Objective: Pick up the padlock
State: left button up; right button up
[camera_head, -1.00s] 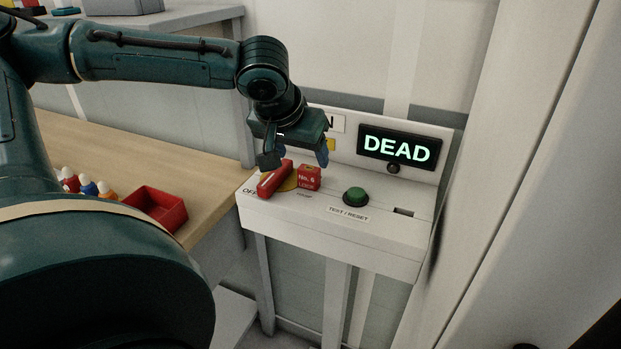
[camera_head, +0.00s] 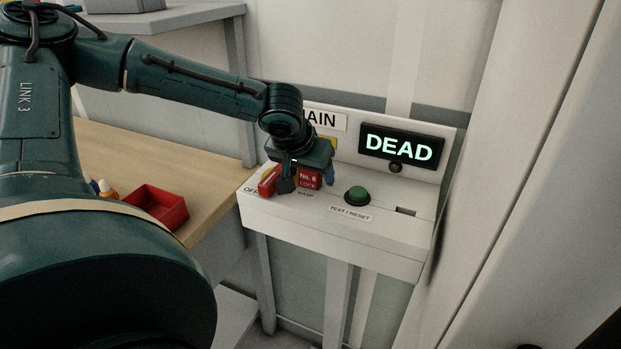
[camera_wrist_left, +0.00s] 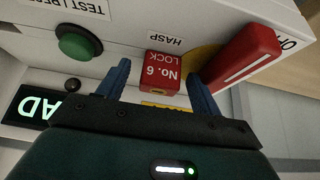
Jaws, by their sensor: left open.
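The padlock is a red block lettered "No. 6 LOCK" (camera_head: 308,180) on top of the white panel box, by the hasp label. It also shows in the left wrist view (camera_wrist_left: 162,73). My left gripper (camera_head: 308,185) is over it, pointing down, and partly hides it. In the left wrist view the two blue fingers (camera_wrist_left: 160,82) are open, one on each side of the padlock, with a gap to the left finger; whether the right finger touches cannot be told. A red handle (camera_head: 269,181) lies beside the padlock and shows large in the wrist view (camera_wrist_left: 240,55). My right gripper is not in view.
A green button (camera_head: 357,195) stands right of the padlock on the white box (camera_head: 330,235). A display reading "DEAD" (camera_head: 401,148) is on the upright panel behind. A red tray (camera_head: 158,208) sits on the wooden bench (camera_head: 130,160) at left.

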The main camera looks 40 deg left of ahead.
pick_arm(q)
jog(key=shift+c, duration=0.4)
jog(key=c, duration=1.1)
jog(key=shift+o, duration=0.2)
